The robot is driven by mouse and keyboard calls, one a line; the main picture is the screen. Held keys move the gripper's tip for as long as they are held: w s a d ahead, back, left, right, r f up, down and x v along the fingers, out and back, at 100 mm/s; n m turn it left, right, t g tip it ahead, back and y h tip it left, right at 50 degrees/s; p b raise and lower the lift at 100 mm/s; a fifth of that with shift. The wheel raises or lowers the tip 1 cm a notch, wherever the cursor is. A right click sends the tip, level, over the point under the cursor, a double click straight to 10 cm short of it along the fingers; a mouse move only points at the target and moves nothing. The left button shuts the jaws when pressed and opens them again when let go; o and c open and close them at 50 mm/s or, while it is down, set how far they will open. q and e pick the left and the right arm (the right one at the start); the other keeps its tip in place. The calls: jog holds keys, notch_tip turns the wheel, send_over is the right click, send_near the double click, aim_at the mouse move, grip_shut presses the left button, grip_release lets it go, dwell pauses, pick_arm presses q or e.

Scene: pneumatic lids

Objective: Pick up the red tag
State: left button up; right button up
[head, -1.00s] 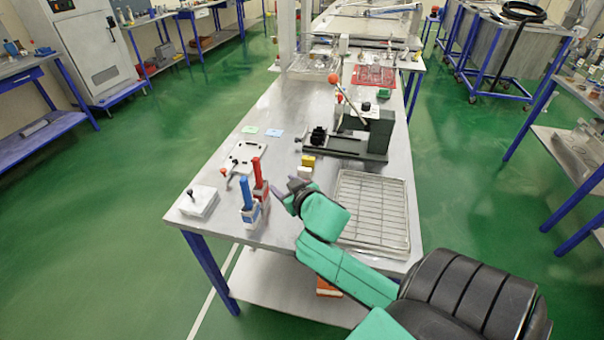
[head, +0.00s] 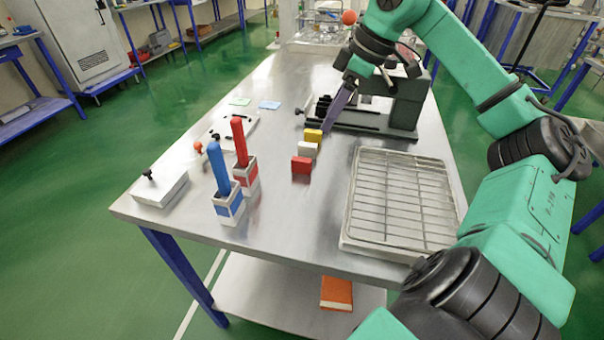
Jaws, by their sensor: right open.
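Two red things could be the tag; I cannot tell which. One is a small red block (head: 301,165) lying on the metal table, in front of a white block (head: 308,148) and a yellow block (head: 313,135). The other is a tall red stick (head: 239,141) upright in a white holder with a red label (head: 246,174), beside a blue stick (head: 219,168) in its own holder. My right gripper (head: 329,127) is above the table, just right of the yellow block and behind the red block. It is open, with nothing seen between its fingers. My left gripper is out of view.
A wire-grid tray (head: 352,215) takes up the right front of the table. A dark lever press (head: 402,105) stands behind the gripper. A white box with a black knob (head: 160,188) sits at the left corner. Bare tabletop (head: 290,215) lies in front of the red block.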

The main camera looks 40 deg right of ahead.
aim_at(302, 159)
jog(key=p+x, duration=0.1)
jog(key=x, duration=0.3)
jog(key=p+x, duration=0.1)
jog(key=x, duration=0.4)
jog(key=a+p+x, duration=0.1)
jog(key=x, duration=0.4)
jog(key=shift+w+a+r+p, duration=0.1)
jog(key=shift+w+r+p, duration=0.1)
jog(key=shift+p, duration=0.1)
jog(key=shift+f, duration=0.25)
grip_shut()
